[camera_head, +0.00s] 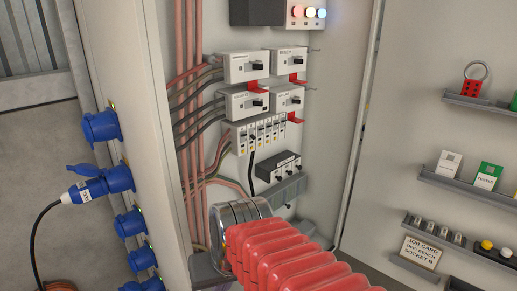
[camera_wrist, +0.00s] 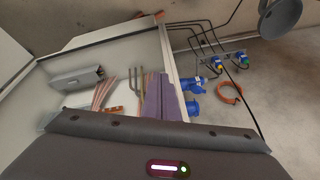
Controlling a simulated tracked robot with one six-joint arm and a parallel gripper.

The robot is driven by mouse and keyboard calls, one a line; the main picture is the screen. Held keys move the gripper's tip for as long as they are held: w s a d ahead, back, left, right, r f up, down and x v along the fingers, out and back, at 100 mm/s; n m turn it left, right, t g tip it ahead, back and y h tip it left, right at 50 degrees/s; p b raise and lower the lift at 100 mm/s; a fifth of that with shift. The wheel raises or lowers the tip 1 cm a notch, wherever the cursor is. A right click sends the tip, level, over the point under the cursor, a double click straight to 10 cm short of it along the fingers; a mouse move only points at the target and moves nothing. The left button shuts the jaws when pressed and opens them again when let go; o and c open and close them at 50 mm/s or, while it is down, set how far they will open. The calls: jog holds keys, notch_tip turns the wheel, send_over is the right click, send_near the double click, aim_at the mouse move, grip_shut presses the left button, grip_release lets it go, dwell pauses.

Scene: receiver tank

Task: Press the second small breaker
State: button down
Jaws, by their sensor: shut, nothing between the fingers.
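A row of small breakers (camera_head: 262,133) with pale faces and dark toggles sits in the open cabinet, below the larger breakers in the head view. The second small breaker from the left (camera_head: 252,134) shows in this row; its exact toggle position is too small to tell. My gripper (camera_wrist: 160,88) shows in the wrist view as purple-grey fingers, closed together and empty. In the head view my red ribbed arm and metal wrist ring stand low in front of the cabinet, below the row. My fingertips are not clear there. A thin dark strip rises toward the row; I cannot tell whether it is a cable.
Four-way grouped larger breakers (camera_head: 246,66) sit above the row, with red tags beside some. A dark switch block (camera_head: 279,168) and a grey duct (camera_head: 284,189) lie below it. Blue sockets (camera_head: 118,179) line the cabinet's left side. Shelves (camera_head: 468,188) stand at right.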

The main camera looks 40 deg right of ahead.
jog(key=w+d+f+m+y, duration=0.1)
jog(key=d+f+m, duration=0.1)
jog(key=d+m, duration=0.15)
jog(key=m+t, duration=1.5)
jog(key=m, duration=1.3)
send_near(251, 142)
jog(key=s, duration=0.4)
jog(key=shift+a+f+h, duration=0.1)
jog(key=shift+f+h, duration=0.2)
jog(key=shift+w, duration=0.1)
jog(key=shift+w+a+r, duration=0.1)
jog(key=shift+w+r, duration=0.05)
jog(key=shift+w, duration=1.5)
jog(key=shift+w+r, duration=0.2)
jog(key=shift+w, duration=1.45)
jog(key=shift+w+a+r, duration=0.1)
jog(key=shift+w+r, duration=0.05)
jog(key=shift+w, duration=1.5)
jog(key=shift+s+d, duration=0.1)
jog(key=shift+d, duration=0.05)
